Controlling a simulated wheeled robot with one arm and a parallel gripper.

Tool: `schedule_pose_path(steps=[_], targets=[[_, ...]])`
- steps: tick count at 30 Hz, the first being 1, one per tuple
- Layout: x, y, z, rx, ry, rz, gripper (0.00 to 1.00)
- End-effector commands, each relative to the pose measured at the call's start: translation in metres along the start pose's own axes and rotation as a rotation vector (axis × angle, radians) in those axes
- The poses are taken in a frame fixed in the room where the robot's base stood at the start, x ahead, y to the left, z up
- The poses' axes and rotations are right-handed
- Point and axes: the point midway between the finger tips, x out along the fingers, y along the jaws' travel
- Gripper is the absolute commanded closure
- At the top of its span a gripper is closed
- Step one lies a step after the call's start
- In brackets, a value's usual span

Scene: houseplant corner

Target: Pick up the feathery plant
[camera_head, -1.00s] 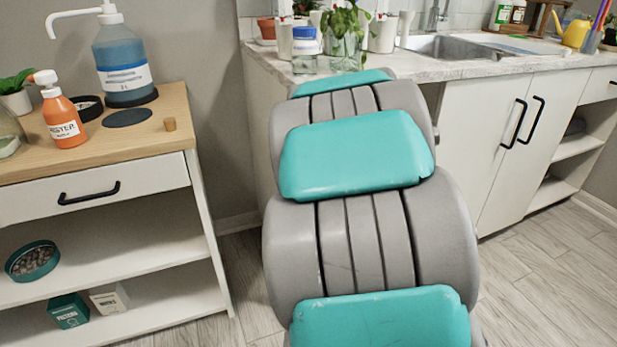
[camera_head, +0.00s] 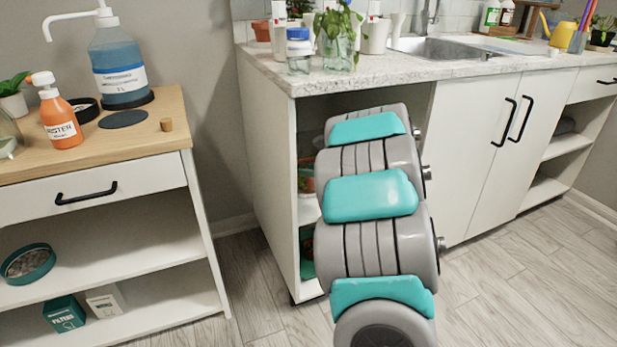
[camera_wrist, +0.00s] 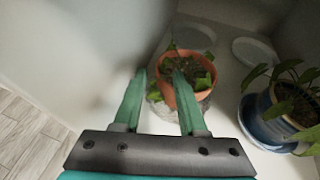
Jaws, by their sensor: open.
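In the wrist view, my gripper (camera_wrist: 159,73) is open and empty, its two green fingers reaching into a white cabinet space. A terracotta pot (camera_wrist: 166,92) with green leaves is just beyond and partly behind the right finger. A blue pot (camera_wrist: 258,126) with a broad-leaved plant (camera_wrist: 285,78) is at the right, clear of the fingers. I cannot tell surely which plant is the feathery one. In the head view, my gripper is hidden by my arm, which reaches into the open compartment under the counter.
Pale round dishes (camera_wrist: 255,53) lie behind the pots. The white cabinet side (camera_head: 262,160) stands close left of my arm. The counter (camera_head: 380,75) above holds a glass jar (camera_head: 299,55) and a leafy plant (camera_head: 338,22). A wooden-topped shelf unit (camera_head: 150,108) is at the left.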

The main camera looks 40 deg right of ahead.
Motion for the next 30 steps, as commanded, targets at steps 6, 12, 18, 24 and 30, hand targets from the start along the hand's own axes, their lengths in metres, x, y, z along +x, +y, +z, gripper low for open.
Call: schedule_pose_path(steps=[6, 12, 18, 24, 30], targets=[[0.027, 0.004, -0.002, 0.004, -0.001, 0.003, 0.59], [0.046, 0.003, -0.003, 0.001, 0.001, -0.002, 0.59], [0.05, 0.002, -0.004, 0.002, 0.002, -0.003, 0.59], [0.05, 0.002, -0.004, 0.002, 0.002, -0.003, 0.68], [0.05, 0.002, -0.004, 0.002, 0.002, -0.003, 0.9]])
